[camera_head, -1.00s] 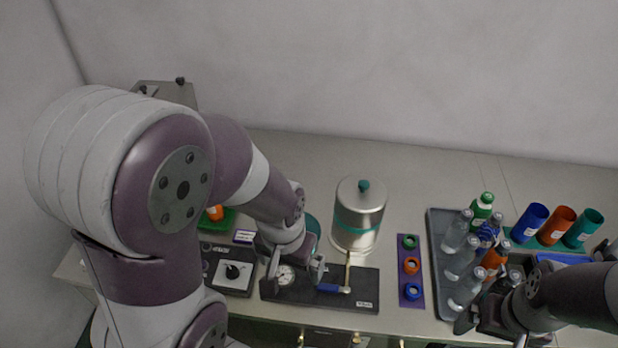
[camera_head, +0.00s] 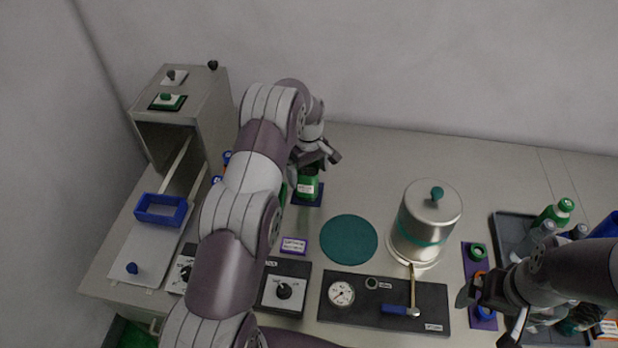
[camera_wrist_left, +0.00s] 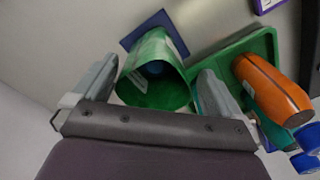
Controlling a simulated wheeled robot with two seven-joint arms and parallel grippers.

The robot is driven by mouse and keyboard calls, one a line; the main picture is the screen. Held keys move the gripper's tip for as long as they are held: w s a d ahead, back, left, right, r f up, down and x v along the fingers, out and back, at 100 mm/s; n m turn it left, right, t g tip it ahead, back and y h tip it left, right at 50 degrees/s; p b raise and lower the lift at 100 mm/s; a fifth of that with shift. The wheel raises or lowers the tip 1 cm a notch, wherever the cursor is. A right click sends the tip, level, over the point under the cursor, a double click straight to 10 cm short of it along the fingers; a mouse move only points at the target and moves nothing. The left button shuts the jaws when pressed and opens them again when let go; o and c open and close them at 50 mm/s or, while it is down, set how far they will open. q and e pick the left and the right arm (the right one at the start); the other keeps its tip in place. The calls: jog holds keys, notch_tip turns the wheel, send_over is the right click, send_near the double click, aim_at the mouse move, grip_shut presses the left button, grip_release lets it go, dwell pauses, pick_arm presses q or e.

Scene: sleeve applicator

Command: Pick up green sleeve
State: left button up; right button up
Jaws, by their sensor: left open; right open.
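The green sleeve (camera_head: 308,184), an open cylinder with a white label, stands on a small dark blue square mat (camera_head: 300,203) left of centre. My left gripper (camera_head: 317,158) is above and behind it, fingers apart. In the left wrist view the green sleeve (camera_wrist_left: 157,75) lies between the two open fingers of my left gripper (camera_wrist_left: 158,68), with gaps visible on both sides; contact cannot be seen. My right gripper (camera_head: 490,316) is open and empty near the purple ring strip (camera_head: 478,262), far from the sleeve.
A teal disc (camera_head: 349,240), a metal canister (camera_head: 425,222) and a gauge panel (camera_head: 345,312) stand to the right. A metal housing (camera_head: 185,105) stands left.

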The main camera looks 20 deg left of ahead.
aim_at(308, 181)
pick_arm(q)
jog(key=f, duration=0.1)
jog(key=f+p, duration=0.1)
jog(key=f, duration=0.2)
jog(key=shift+w+a+f+p, duration=0.2)
jog(key=shift+w+a+p, duration=0.1)
jog(key=shift+w, duration=0.1)
jog(key=shift+s+d+f, duration=0.1)
jog(key=shift+s+d, duration=0.1)
jog(key=shift+w, duration=0.1)
jog(key=shift+w+a+f, duration=0.1)
jog(key=shift+w+f, duration=0.05)
jog(key=c, duration=0.9)
jog(key=shift+r, duration=0.2)
notch_tip(308, 181, up, 10)
jog(key=b, duration=0.2)
